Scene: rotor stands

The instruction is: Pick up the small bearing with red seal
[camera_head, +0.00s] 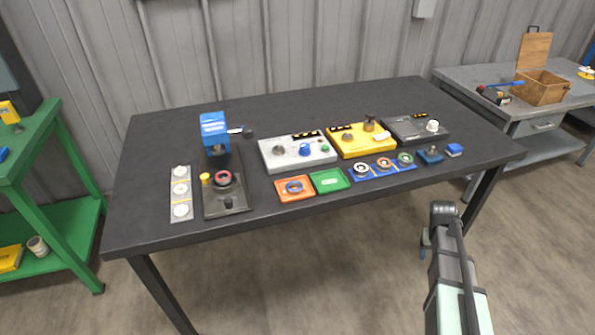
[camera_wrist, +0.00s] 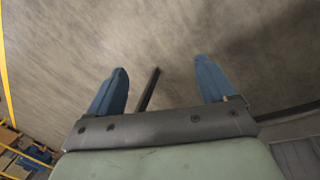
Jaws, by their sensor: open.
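A blue rack (camera_head: 370,175) near the table's front edge holds three small round bearings in a row. The middle one (camera_head: 384,164) has a reddish-orange ring and looks like the red-sealed bearing. The left one (camera_head: 361,169) looks black and white, and the right one (camera_head: 405,159) has a green ring. A red ring (camera_head: 223,178) also shows on the dark press base at left; its exact kind is too small to tell. My gripper (camera_head: 425,243) is off the table, in front of its right part; in the wrist view my gripper (camera_wrist: 163,80) is open and empty above the floor.
The black table (camera_head: 150,231) also bears a blue-headed press (camera_head: 214,131), grey (camera_head: 270,158) and yellow (camera_head: 350,152) stands, an orange tray (camera_head: 283,196) and a green tray (camera_head: 330,181). A green shelf (camera_head: 80,227) stands left and a grey bench (camera_head: 470,76) right.

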